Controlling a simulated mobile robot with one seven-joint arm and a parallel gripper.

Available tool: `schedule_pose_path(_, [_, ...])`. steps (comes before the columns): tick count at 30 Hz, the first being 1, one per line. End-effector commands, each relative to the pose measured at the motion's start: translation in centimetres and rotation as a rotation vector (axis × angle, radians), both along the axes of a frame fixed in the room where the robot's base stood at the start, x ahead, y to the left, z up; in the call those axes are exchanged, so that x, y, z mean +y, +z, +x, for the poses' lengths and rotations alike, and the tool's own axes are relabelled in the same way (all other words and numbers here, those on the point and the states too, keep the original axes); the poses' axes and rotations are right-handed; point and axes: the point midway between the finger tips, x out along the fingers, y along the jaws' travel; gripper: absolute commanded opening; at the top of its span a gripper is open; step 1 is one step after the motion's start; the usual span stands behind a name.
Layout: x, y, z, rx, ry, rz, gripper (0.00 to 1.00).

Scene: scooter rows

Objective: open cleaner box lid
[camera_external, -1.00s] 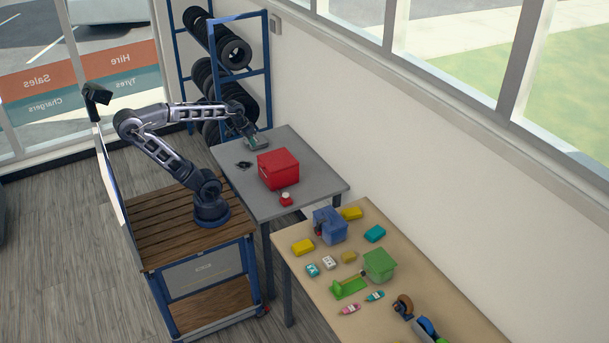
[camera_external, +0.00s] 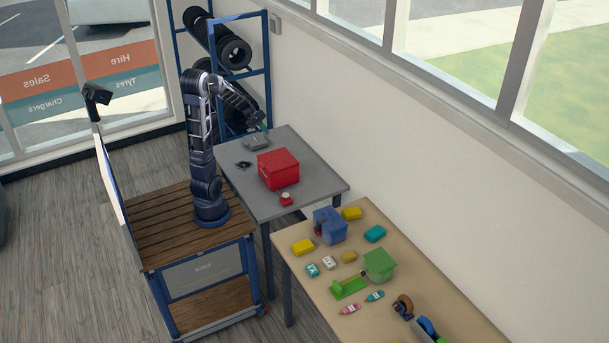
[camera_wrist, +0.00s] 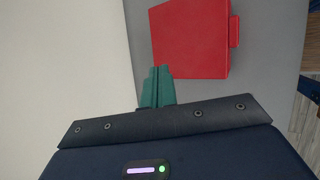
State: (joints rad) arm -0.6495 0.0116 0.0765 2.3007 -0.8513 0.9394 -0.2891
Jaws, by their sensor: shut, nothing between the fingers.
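A red box (camera_external: 278,169) stands on the grey table (camera_external: 317,183), and its top looks closed. In the wrist view the red box (camera_wrist: 190,42) lies just beyond my fingertips, with a small tab on its right side. My gripper (camera_external: 265,127) is raised over the far end of the grey table, behind the red box and apart from it. In the wrist view my gripper (camera_wrist: 158,72) has its teal fingers together, with nothing between them. Which box is the cleaner box is not marked.
A flat grey object (camera_external: 256,142) and a small dark item (camera_external: 243,165) lie near the red box. A small red item (camera_external: 286,200) is in front of it. A wooden table (camera_external: 420,290) holds a blue box (camera_external: 330,226), a green box (camera_external: 379,264) and several small goods. A tyre rack (camera_external: 232,55) stands behind.

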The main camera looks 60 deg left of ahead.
Motion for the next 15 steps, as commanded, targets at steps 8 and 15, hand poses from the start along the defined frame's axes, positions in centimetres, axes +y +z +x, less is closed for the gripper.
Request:
schedule_pose_path(8, [10.5,-5.4,0.6,0.026,0.376,-0.209,0.00])
schedule_pose_path(15, [19.9,-11.0,-1.3,0.031,0.702,-0.380,0.00])
